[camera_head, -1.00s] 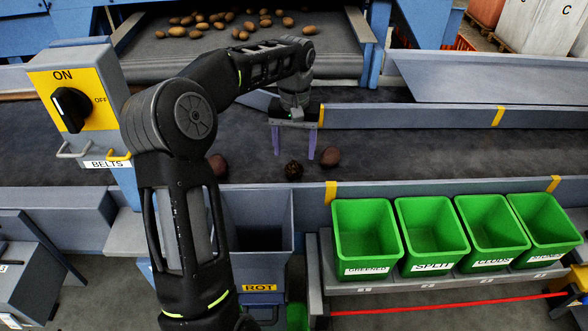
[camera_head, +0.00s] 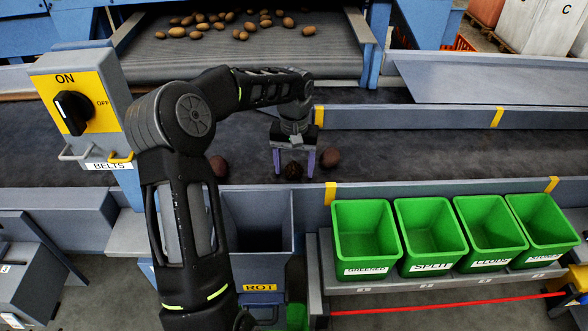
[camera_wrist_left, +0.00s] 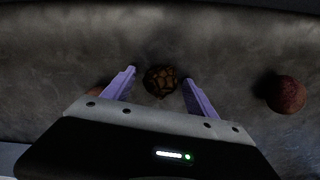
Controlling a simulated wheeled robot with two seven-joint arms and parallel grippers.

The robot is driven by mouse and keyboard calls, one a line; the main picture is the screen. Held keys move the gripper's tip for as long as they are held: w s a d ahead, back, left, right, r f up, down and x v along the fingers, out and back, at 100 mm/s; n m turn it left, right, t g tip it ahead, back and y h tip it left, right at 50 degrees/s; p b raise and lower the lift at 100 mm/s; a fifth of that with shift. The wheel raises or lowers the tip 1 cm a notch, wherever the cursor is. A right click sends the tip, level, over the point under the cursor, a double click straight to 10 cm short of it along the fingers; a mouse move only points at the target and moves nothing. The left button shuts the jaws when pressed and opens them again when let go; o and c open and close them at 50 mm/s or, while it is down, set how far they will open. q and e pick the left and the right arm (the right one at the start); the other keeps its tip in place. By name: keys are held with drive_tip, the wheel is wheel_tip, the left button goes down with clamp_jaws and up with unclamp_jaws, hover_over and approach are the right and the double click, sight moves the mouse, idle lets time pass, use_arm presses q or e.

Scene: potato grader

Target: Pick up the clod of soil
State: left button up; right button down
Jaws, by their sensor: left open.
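The clod of soil (camera_head: 293,170) is a dark brown, cracked lump on the dark belt (camera_head: 400,153). In the left wrist view the clod (camera_wrist_left: 160,80) lies between the tips of my open left gripper, near their far ends, with a gap on each side. In the head view my left gripper (camera_head: 294,171) points down over the clod, its purple fingers on either side of it. I cannot tell how high the fingertips are above the belt. My right gripper is not in view.
A reddish potato (camera_head: 330,157) lies close to the right finger, and another (camera_head: 218,165) lies to the left. Green bins (camera_head: 366,238) stand in a row in front of the belt's grey side wall. The ROT chute (camera_head: 258,225) opens at the front.

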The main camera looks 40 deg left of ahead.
use_arm(q)
drive_tip(key=shift+c, duration=0.5)
drive_tip(key=c, duration=1.4)
